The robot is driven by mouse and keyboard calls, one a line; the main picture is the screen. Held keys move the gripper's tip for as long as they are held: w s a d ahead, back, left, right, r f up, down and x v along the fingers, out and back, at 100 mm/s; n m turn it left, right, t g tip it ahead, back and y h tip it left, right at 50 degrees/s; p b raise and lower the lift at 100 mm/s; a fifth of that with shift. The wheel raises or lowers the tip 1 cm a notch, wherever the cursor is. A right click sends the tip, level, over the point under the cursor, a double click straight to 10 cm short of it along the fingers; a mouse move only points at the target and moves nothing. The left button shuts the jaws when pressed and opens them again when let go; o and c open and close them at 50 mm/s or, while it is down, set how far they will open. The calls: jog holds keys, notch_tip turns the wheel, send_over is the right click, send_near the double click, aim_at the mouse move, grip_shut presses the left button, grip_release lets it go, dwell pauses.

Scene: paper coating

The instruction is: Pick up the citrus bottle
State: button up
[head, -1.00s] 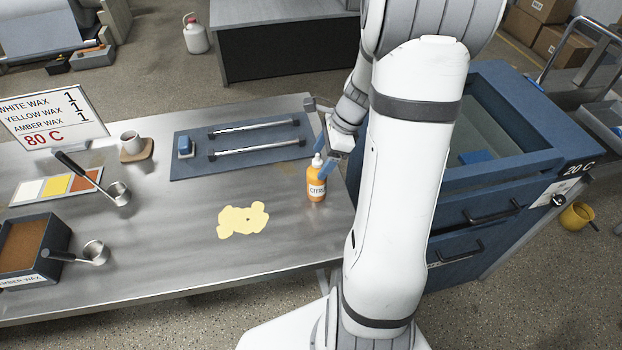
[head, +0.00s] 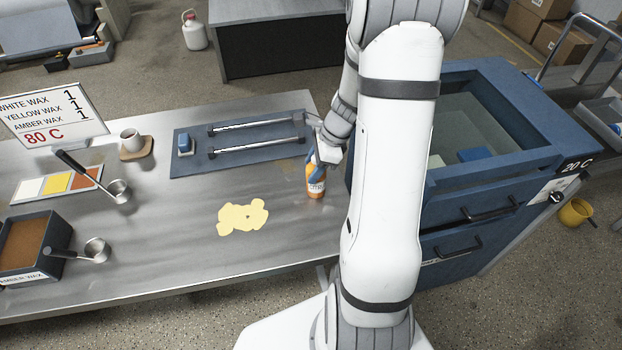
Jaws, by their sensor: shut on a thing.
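The citrus bottle (head: 316,187) is orange with a white label and stands upright near the right end of the steel table (head: 180,255). My gripper (head: 315,168) is shut on the upper part of the bottle, with blue fingers around it. The bottle's white cap is hidden behind the gripper. The bottle looks to be at the table surface; I cannot tell whether it touches it.
A yellow puddle (head: 243,217) lies left of the bottle. A blue mat (head: 190,168) with two metal rods is behind it. A cup (head: 131,141), ladles (head: 118,192) and a wax tray (head: 22,245) are at left. A blue cabinet (head: 475,170) stands right.

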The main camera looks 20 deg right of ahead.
jog(key=c, duration=0.8)
